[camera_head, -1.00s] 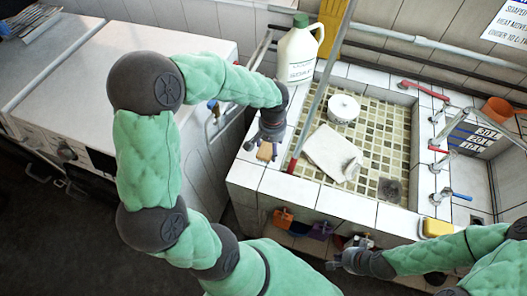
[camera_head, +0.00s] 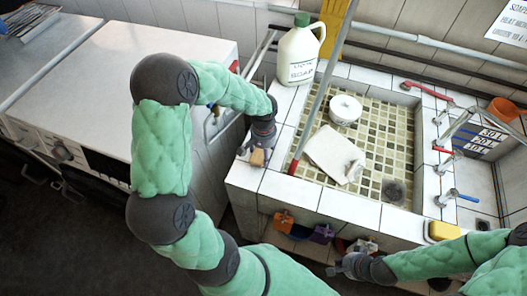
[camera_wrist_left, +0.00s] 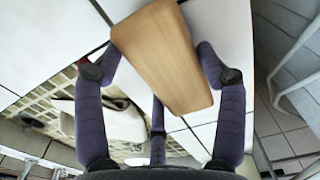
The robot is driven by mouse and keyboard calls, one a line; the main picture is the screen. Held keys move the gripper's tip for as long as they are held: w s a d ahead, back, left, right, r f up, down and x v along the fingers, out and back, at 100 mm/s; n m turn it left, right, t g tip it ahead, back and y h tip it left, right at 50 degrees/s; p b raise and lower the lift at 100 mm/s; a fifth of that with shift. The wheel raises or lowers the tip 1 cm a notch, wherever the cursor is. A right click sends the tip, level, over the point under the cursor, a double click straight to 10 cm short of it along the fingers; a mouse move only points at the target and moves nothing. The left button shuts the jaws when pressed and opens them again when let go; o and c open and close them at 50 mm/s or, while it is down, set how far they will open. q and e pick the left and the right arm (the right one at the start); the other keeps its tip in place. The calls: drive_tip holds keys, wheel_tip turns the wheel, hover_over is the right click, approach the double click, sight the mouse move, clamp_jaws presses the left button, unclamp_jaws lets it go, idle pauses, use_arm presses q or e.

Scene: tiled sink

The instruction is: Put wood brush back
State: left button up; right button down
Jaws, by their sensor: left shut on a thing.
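The wood brush shows as a plain light-brown wooden block (camera_wrist_left: 165,58) between the fingers of my left gripper (camera_wrist_left: 160,70) in the left wrist view; bristles are not visible. In the head view, my left gripper (camera_head: 258,148) is over the left rim of the tiled sink (camera_head: 270,190), shut on the wood brush (camera_head: 257,158). Whether the brush touches the rim, I cannot tell. My right gripper (camera_head: 340,266) is low in front of the sink at the lower right; its fingers are too small to read.
A white jug (camera_head: 298,55) stands on the sink's back left corner. A white cloth (camera_head: 333,153) and a white roll (camera_head: 345,109) lie in the basin. A pole (camera_head: 318,95) leans across its left side. A yellow sponge (camera_head: 443,231) sits on the front right rim.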

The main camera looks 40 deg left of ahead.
use_arm(q)
drive_tip(key=shift+f, duration=0.1)
drive_tip(key=o, duration=1)
wheel_tip(320, 180, up, 12)
drive_tip(key=p, duration=0.3)
drive_tip(key=shift+p, duration=0.3)
